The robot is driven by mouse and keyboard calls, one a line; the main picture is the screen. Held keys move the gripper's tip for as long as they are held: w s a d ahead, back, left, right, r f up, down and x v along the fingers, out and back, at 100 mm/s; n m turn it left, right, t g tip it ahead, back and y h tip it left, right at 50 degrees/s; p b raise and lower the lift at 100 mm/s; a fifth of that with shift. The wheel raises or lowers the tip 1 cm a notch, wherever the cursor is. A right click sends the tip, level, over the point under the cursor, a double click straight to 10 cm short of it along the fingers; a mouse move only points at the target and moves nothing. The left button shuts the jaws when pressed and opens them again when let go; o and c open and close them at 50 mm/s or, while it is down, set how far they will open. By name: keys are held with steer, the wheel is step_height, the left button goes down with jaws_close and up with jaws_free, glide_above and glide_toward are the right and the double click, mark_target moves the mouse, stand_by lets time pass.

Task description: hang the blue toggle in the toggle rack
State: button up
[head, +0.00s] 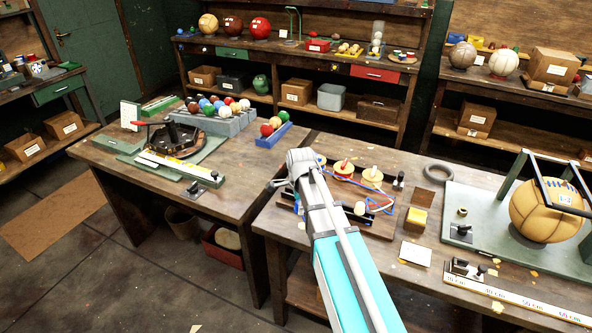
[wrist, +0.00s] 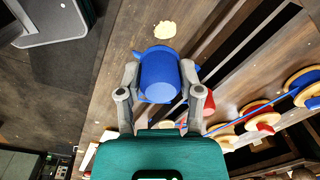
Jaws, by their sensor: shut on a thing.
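The blue toggle (wrist: 160,72) is a rounded blue body between the two grey fingers of my gripper (wrist: 160,80) in the wrist view. My gripper is shut on it, above the wooden bench near its left edge. In the head view my arm hides the toggle, and the end of my arm (head: 300,158) is over the left part of the right bench. A dark slotted frame (wrist: 232,52) lies right of the toggle in the wrist view; I cannot tell for sure that it is the toggle rack. The toggle appears apart from it.
Wooden spools (head: 343,168) with red knobs and a blue cord (wrist: 228,122) sit beside the frame. A yellow block (head: 416,219), a black ring (head: 439,172) and a leather ball (head: 545,212) in a stand are farther right. A gap separates the two benches.

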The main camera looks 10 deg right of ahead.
steer(key=w+d+r+m+p, duration=0.1)
steer(key=w, duration=0.6)
steer(key=w+r+m+p, duration=0.2)
steer(key=w, duration=0.4)
steer(key=shift+w+d+r+m+p, duration=0.3)
steer(key=shift+w+d, duration=0.05)
steer(key=shift+w, duration=0.05)
steer(key=shift+f, duration=0.25)
steer(key=shift+f+b, duration=2.2)
steer(key=shift+b, duration=0.3)
steer(key=shift+s+f+b, duration=0.15)
steer(key=shift+f+b, duration=1.45)
steer(key=o, duration=1.2)
steer(key=shift+c, duration=0.2)
steer(key=shift+r, duration=0.1)
